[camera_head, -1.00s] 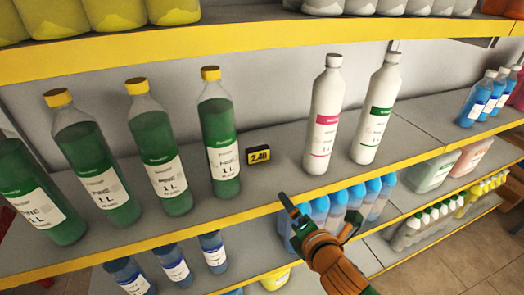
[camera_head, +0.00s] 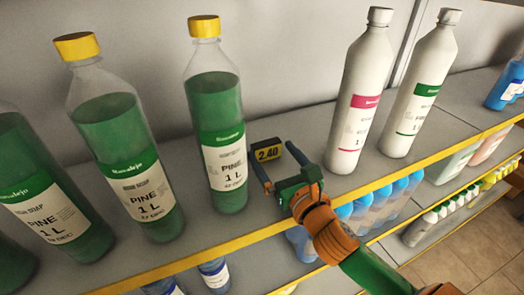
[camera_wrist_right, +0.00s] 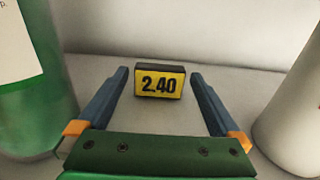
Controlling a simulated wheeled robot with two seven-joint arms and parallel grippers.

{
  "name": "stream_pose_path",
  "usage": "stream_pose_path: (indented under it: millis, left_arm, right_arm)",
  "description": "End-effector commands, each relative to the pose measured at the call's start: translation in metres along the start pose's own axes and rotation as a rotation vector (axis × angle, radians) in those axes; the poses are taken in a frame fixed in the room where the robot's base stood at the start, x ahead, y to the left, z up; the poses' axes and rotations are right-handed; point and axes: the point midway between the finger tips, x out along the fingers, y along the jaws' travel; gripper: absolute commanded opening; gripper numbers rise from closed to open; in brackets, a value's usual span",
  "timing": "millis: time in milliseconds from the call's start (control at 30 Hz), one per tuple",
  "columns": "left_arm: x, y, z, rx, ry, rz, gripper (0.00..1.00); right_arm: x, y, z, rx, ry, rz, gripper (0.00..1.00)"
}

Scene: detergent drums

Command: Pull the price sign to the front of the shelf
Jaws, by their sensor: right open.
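The price sign (camera_head: 267,151) is a small black block with a yellow face reading 2.40. It stands on the grey shelf (camera_head: 262,203), back from the yellow front edge, between a green bottle and a white bottle. My right gripper (camera_head: 276,164) is open, its fingers pointing at the sign over the shelf. In the right wrist view the sign (camera_wrist_right: 160,81) stands upright ahead, centred between the two blue fingertips (camera_wrist_right: 158,78), with gaps on both sides. Whether the fingertips reach past its face is hard to tell. My left gripper is not in view.
A green pine bottle (camera_head: 216,118) stands close left of the gripper, also in the right wrist view (camera_wrist_right: 30,85). A white bottle (camera_head: 360,95) stands to the right, with another beside it. The yellow shelf edge (camera_head: 218,247) runs beneath my right arm.

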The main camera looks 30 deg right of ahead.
Motion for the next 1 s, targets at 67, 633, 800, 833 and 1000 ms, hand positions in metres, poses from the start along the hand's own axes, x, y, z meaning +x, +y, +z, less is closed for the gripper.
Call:
stream_pose_path:
  millis: [67, 633, 800, 833, 1000]
  left_arm:
    - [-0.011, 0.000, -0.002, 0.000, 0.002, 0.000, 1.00]
    - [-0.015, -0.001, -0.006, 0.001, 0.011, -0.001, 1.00]
    - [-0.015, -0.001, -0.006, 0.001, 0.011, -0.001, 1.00]
    - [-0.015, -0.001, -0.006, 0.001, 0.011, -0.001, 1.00]
    - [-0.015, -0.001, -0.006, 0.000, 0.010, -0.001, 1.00]
  right_arm:
    - [0.023, -0.001, 0.009, 0.002, -0.005, -0.004, 1.00]
    - [0.072, -0.001, 0.006, 0.000, -0.001, -0.001, 1.00]
    - [0.072, -0.001, 0.006, 0.000, -0.001, -0.001, 0.57]
    - [0.072, -0.001, 0.006, 0.000, -0.001, -0.001, 0.49]
    - [0.072, -0.001, 0.006, 0.000, -0.001, -0.001, 0.60]
